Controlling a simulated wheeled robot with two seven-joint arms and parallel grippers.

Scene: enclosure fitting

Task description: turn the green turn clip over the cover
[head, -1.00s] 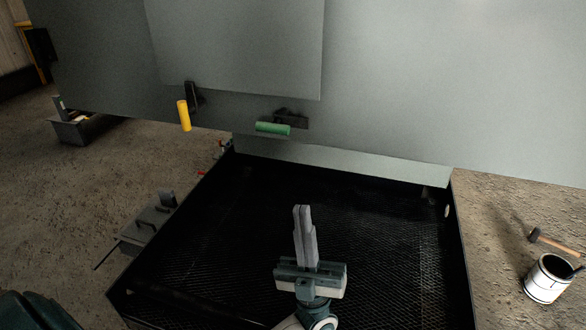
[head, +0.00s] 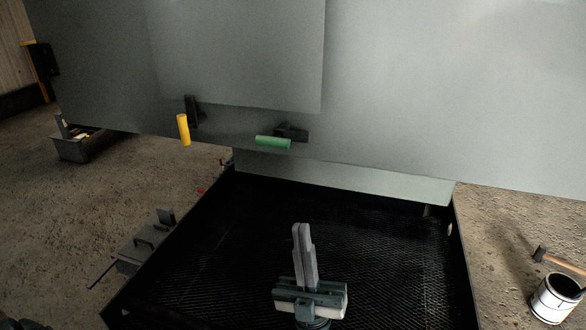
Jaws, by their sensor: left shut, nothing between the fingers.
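The green turn clip (head: 272,142) lies nearly level on the grey enclosure, just below the lower edge of the cover (head: 240,60). Its dark mount (head: 293,133) is at its right end. A yellow turn clip (head: 183,129) hangs nearly upright to its left, with a dark mount (head: 192,110) beside it. My left gripper (head: 302,226) is shut and empty, pointing up, below the green clip and apart from it in the picture.
A black mesh-floored platform (head: 390,255) with raised edges lies below the enclosure. A paint can (head: 555,300) and hammer (head: 560,261) are on the ground at right. A toolbox (head: 80,147) and a grey lidded item (head: 145,240) are at left.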

